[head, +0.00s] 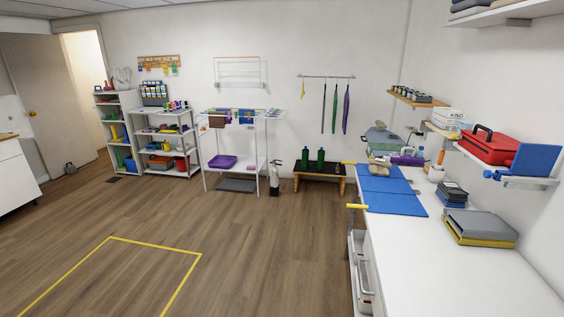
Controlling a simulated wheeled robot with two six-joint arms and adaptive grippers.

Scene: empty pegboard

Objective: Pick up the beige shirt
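I cannot pick out a beige shirt for certain. A small beige-tan item (376,170) lies on the far part of the blue mat (395,203) on the white counter; it is too small to tell what it is. A brown cloth (217,121) hangs at the left of the drying rack (240,113). A folded grey and mustard stack (480,227) lies on the counter at the right. Neither of my grippers is in view.
The white counter (440,280) runs along the right wall, with a red toolbox (487,145) on a shelf above it. Shelving (165,143) and a low bench (320,172) stand at the back. The wooden floor is open, with a yellow taped outline (155,245).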

